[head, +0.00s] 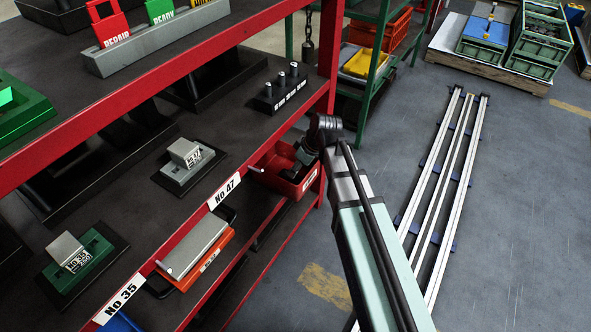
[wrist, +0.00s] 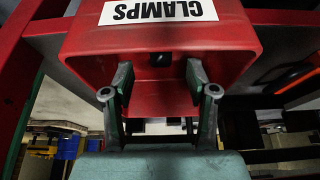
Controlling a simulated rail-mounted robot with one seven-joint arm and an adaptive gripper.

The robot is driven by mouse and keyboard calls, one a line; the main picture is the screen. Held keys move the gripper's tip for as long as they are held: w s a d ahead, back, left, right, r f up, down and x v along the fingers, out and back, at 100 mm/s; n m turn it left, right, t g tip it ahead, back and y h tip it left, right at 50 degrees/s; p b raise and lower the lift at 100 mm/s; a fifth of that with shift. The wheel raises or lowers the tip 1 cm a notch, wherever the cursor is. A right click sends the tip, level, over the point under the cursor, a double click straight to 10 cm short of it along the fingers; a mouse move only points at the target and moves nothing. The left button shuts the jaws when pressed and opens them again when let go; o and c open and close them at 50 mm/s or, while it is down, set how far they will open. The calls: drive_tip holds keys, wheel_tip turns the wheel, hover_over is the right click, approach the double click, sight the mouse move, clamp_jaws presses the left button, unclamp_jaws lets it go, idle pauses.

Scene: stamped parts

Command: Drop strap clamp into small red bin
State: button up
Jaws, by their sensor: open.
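The small red bin (head: 307,187) sits at the right end of the lower shelf in the head view. In the wrist view the red bin (wrist: 245,45) fills the upper middle, with a white "CLAMPS" label that appears upside down. My gripper (wrist: 160,78) is open, its two fingers apart in front of the bin with nothing visible between them. In the head view my gripper (head: 302,155) is at the bin, partly hidden by my arm. I cannot make out a strap clamp for certain; a small dark spot shows on the bin between the fingers in the wrist view.
The red shelf post (head: 329,55) stands close beside the bin. An orange tray (head: 205,258) with a grey block lies to its left on the lower shelf. A block with several pegs (head: 280,92) stands on the shelf above.

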drive_tip(key=p+v, duration=0.2)
drive_tip(key=v, duration=0.7)
drive_tip(key=s+d+f+m+g+h, duration=0.2)
drive_tip(key=s+d+f+m+g, duration=0.25)
drive_tip(key=s+f, duration=0.55)
drive_tip(key=s+d+f+m+g+h, duration=0.1)
drive_tip(key=s+d+f+m+g, duration=0.3)
drive_tip(key=s+f, duration=0.7)
drive_tip(key=s+d+f+m+g, duration=0.15)
drive_tip(key=s+f, duration=0.25)
drive_tip(key=s, duration=0.5)
drive_tip(key=s+d+f+m+g, duration=0.1)
drive_tip(key=s+d+f+g, duration=0.15)
drive_tip(key=s, duration=0.65)
drive_tip(key=s+d+f+m+g, duration=0.15)
drive_tip(key=s+f, duration=0.25)
drive_tip(key=s, duration=0.5)
drive_tip(key=w+r+t+p, duration=0.2)
drive_tip(key=r+p, duration=0.6)
drive_tip(key=p, duration=0.4)
drive_tip(key=w+d+r+t+h+p, duration=0.1)
drive_tip(key=w+r+t+p, duration=0.1)
drive_tip(key=r+p, duration=0.5)
drive_tip(key=p, duration=0.6)
drive_tip(key=shift+w+r+t, duration=0.2)
drive_tip(key=shift+r+t, duration=0.15)
drive_tip(key=shift+t, duration=0.05)
